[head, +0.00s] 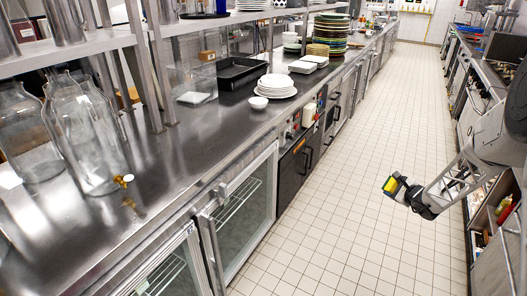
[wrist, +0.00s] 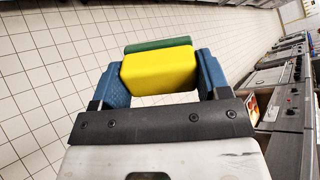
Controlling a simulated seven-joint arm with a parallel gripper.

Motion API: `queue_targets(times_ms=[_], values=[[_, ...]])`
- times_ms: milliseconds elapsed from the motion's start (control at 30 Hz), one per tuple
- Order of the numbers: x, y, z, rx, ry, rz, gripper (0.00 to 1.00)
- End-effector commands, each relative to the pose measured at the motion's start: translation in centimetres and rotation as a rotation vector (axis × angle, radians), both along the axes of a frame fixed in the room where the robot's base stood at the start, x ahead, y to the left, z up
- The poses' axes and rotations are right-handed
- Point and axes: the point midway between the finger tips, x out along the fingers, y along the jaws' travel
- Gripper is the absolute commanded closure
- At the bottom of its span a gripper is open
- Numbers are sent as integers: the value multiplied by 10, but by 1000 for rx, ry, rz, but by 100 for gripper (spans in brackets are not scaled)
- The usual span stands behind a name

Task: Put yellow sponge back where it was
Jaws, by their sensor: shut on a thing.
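The yellow sponge (wrist: 158,70) has a green layer on its far side. In the wrist view it sits between the two blue fingers of my gripper (wrist: 160,76), which are shut on it from both sides. In the head view my gripper (head: 396,190) holds the sponge (head: 390,184) out over the tiled aisle, at the right of the picture and away from the counters. The sponge touches nothing but the fingers.
A long steel counter (head: 150,165) runs along the left, with glass jars (head: 85,140), a black tray (head: 238,72), a white plate stack (head: 275,84) and white bowls. Another counter with stoves (head: 470,75) lines the right. The tiled floor (head: 340,150) between is clear.

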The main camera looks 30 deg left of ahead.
Motion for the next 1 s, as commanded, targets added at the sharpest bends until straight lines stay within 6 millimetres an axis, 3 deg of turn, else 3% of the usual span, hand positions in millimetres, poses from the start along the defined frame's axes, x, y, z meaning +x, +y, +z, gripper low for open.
queue_targets(times_ms=[100,467,1000], values=[[-3,31,11,-32,25,86,53],[-22,115,33,-131,88,345,53],[-79,243,48,-345,130,820,53]])
